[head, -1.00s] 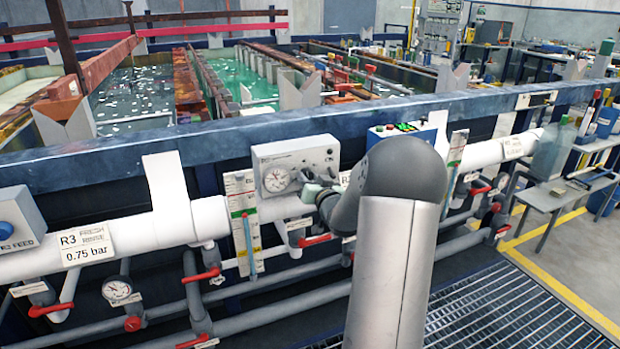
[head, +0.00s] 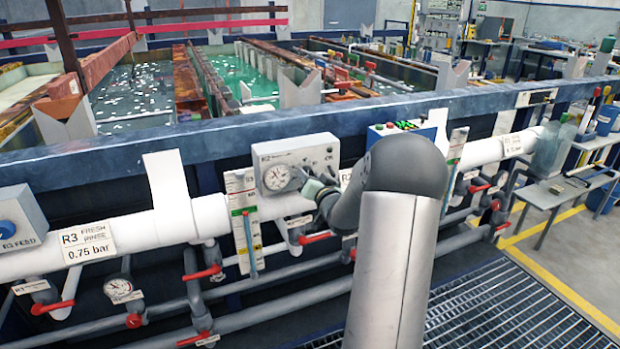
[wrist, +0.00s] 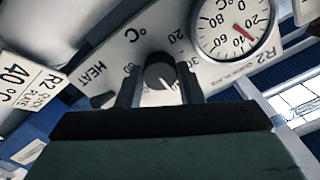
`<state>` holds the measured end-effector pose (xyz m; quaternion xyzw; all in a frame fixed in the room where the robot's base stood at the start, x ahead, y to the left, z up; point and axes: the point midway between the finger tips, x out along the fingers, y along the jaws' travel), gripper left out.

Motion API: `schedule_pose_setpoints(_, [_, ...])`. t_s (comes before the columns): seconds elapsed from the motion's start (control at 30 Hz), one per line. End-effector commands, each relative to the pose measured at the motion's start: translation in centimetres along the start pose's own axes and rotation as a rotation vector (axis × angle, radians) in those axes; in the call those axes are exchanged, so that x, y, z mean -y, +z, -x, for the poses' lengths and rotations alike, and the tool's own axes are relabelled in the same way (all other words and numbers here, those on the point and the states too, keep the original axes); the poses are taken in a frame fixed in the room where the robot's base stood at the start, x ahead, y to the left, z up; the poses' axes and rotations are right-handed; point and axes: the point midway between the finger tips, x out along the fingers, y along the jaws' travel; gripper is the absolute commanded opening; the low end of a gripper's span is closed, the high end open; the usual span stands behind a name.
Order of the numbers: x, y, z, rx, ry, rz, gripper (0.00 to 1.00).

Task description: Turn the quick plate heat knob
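The heat knob (wrist: 163,72) is a dark round knob with a white pointer line, on a pale panel with a printed °C scale and the word HEAT. My gripper (wrist: 161,82) has one finger on each side of the knob, and both fingers appear to touch it. In the head view, my gripper (head: 316,191) reaches the lower right of the light grey R2 control box (head: 296,153) and hides the knob. A round dial gauge marked R2 Quick Plate (wrist: 234,27) sits beside the knob; its red needle points near 40. The gauge also shows in the head view (head: 277,177).
A white pipe (head: 130,232) with an R3 fresh rinse label runs left of the box. Red-handled valves (head: 203,273) and grey pipes lie below. A level strip (head: 240,215) stands close left of my gripper. A blue rail (head: 230,135) runs above.

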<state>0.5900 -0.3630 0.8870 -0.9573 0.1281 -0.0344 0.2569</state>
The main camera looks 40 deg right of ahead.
Motion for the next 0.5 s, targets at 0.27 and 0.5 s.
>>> schedule_pose_setpoints(0.27, [0.0,0.0,0.0,0.000,0.000,0.000,0.55])
schedule_pose_setpoints(0.5, [-0.1,0.0,1.1,0.000,0.001,0.002,0.55])
